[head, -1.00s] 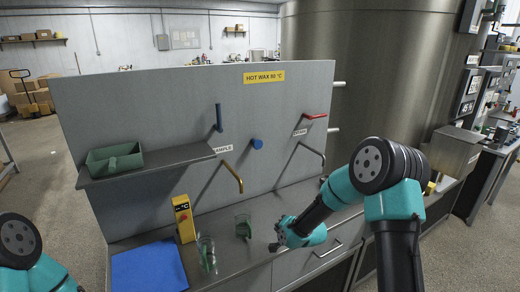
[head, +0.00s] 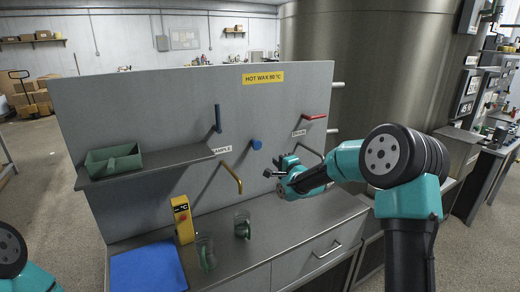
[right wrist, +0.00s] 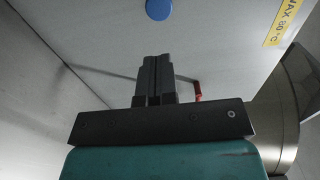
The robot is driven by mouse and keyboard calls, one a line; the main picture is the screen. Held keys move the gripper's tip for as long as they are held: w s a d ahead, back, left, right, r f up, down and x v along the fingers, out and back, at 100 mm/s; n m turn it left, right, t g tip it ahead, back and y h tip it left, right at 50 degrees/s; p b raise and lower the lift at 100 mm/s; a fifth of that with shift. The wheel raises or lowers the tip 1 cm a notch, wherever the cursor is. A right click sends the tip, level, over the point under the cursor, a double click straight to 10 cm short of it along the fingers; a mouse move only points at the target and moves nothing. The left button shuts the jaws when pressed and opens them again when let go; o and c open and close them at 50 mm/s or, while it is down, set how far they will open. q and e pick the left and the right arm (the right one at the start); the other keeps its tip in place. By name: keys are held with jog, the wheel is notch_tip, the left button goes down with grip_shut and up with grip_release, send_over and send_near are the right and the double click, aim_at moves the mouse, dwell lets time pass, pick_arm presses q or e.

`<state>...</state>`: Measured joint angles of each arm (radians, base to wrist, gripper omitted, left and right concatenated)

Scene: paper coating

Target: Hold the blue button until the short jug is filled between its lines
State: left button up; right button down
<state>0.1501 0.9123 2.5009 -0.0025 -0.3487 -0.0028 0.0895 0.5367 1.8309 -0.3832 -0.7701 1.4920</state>
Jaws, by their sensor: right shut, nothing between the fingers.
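The blue button (head: 256,144) is a round knob on the grey panel, right of the SAMPLE label. It also shows at the top of the right wrist view (right wrist: 158,9). My right gripper (head: 273,168) is shut and empty, in front of the panel, below and right of the button and apart from it. Its closed fingers (right wrist: 157,62) point toward the panel. The shorter-looking jug (head: 242,226), with green on it, stands on the counter below the brass spout (head: 233,178) in the picture. Its level and lines are too small to read. My left gripper is out of view.
A taller clear jug (head: 205,253) stands nearer the front, beside a yellow thermometer unit (head: 183,220) and a blue cloth (head: 148,269). A green bin (head: 114,159) sits on the shelf.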

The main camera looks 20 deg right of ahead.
aim_at(258, 146)
jog(key=w+a, duration=0.1)
jog(key=w, duration=0.8)
jog(key=w+a, duration=0.1)
jog(key=w, duration=0.3)
jog(key=shift+w+a, duration=0.3)
jog(key=shift+w, duration=0.05)
jog(key=shift+d, duration=0.15)
